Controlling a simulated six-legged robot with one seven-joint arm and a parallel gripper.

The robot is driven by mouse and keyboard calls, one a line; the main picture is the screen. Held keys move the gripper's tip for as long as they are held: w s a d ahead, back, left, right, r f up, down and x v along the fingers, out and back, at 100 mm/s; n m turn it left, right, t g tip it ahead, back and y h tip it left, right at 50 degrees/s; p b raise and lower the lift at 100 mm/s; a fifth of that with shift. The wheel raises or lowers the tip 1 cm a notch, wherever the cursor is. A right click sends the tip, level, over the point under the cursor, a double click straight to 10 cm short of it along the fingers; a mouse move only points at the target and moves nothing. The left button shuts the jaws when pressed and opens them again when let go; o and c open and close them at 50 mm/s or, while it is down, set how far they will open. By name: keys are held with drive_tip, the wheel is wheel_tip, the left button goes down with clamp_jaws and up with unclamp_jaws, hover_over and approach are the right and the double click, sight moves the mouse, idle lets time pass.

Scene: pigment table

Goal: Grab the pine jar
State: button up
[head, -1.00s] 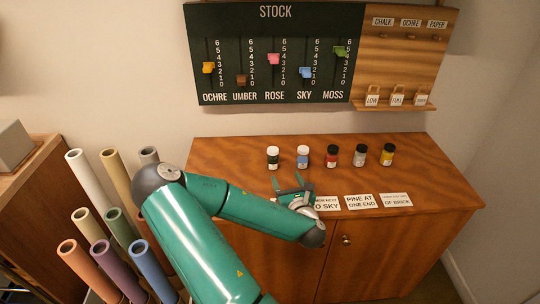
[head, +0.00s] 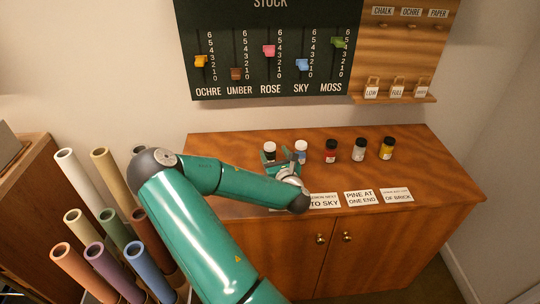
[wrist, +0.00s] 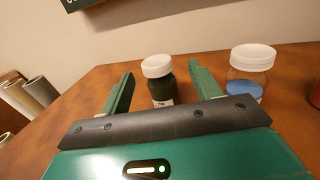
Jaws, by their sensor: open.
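The pine jar, dark green with a white lid, stands upright on the wooden cabinet top; in the wrist view the jar (wrist: 160,82) is between my two fingers, with a gap on each side. In the head view the jar (head: 269,147) is partly hidden by my gripper (head: 282,163). My gripper is open, its green fingers (wrist: 158,88) pointing toward the jar, one on each side of it. The blue jar (wrist: 247,72), with a white lid, stands just right of the right finger; it also shows in the head view (head: 301,147).
A red jar (head: 331,152), a grey jar (head: 359,150) and a yellow jar (head: 387,149) stand further right in the row. Label cards, such as the "PINE AT ONE END" card (head: 361,199), lie along the front edge. The stock board (head: 270,45) hangs on the wall behind.

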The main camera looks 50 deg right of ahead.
sight(268, 144)
drive_tip(key=shift+x, duration=3.1)
drive_tip(key=shift+a, duration=0.15)
drive_tip(key=shift+c, duration=0.2)
drive_tip(key=c, duration=1.1)
